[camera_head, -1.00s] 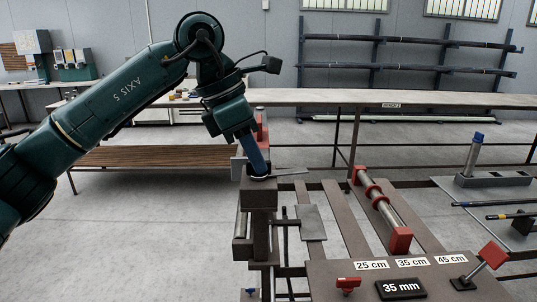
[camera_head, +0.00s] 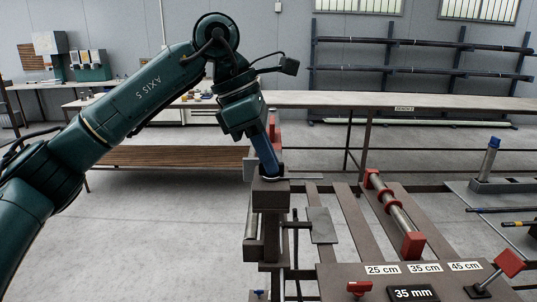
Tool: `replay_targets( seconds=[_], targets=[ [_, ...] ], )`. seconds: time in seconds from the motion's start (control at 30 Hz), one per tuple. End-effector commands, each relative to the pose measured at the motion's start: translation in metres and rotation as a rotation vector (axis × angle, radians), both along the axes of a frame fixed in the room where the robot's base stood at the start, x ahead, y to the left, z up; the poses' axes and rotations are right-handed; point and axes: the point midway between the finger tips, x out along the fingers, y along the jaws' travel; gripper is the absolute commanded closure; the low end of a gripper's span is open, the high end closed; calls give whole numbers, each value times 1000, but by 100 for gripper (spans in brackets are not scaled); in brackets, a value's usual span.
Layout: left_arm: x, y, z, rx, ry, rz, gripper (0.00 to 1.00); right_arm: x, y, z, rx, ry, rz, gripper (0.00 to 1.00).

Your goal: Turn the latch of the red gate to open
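My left gripper (camera_head: 268,158) reaches down from the upper left, with its blue fingers at the top of a brown post (camera_head: 270,196). Its fingertips are too close together and too dark to tell whether they are open or shut, or whether they touch the post. A red upright part (camera_head: 275,131) shows just behind the gripper, partly hidden by it. My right gripper is not in view.
A steel rod (camera_head: 398,215) with red collars and a red end block (camera_head: 413,245) lies on brown rails. A front panel (camera_head: 335,280) carries length labels, a 35 mm sign (camera_head: 413,294) and red handles (camera_head: 358,288) (camera_head: 509,262). A long bench (camera_head: 400,99) stands behind.

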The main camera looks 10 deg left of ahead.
Motion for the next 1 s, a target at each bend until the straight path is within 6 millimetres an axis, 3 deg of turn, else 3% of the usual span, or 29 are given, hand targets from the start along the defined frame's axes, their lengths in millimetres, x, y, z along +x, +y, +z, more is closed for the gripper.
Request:
replay_targets(
  seconds=[0.23, 0.57, 0.67, 1.0],
  targets=[
    [0, 0, 0, 0, 0, 0, 70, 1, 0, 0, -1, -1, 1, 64],
    [0, 1, 5, -1, -2, 2, 69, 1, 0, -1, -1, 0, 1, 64],
    [-1, 6, 16, -1, -2, 3, 69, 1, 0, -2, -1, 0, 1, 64],
    [-7, 33, 86, -2, -3, 2, 69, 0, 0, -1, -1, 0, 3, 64]
  ],
)
